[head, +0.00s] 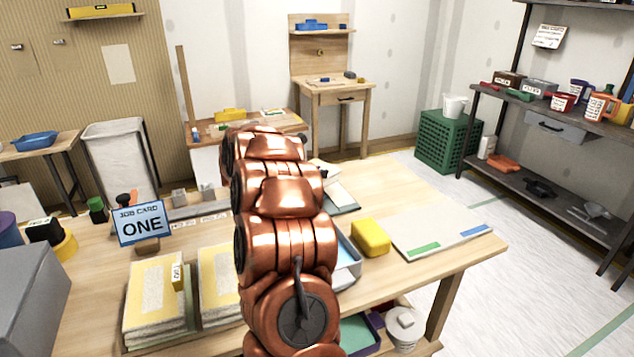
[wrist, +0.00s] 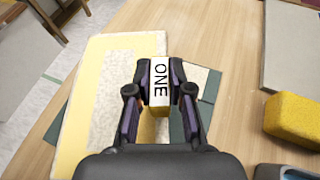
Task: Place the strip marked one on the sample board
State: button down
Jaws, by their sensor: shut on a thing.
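My gripper (wrist: 159,92) is shut on a yellow block with a white label reading ONE (wrist: 160,82). A pale patterned strip with a yellow border (wrist: 104,95) lies beneath the block and extends to its left. The strip is above or on a dark green mat (wrist: 208,113); I cannot tell whether they touch. In the head view my arm hides the gripper and held strip, and the mat (head: 346,210) shows partly behind it. A pale board with green and blue marks (head: 440,228) lies at the table's right end. I cannot tell which surface is the sample board.
A yellow sponge (head: 370,238) and a blue-edged tray (head: 348,262) stand right of my arm. Stacks of yellow-bordered sheets (head: 158,290) lie at the front left. A job card reading ONE (head: 142,223) stands behind them. Table space is clear behind the pale board.

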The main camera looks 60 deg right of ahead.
jog(key=shift+a+f, duration=0.1)
jog(key=shift+f, duration=1.65)
jog(key=c, duration=1.1)
grip_release()
jog(key=shift+o, duration=0.2)
jog(key=v, duration=1.2)
jog(key=shift+b, duration=0.45)
jog(key=shift+w+r, duration=0.15)
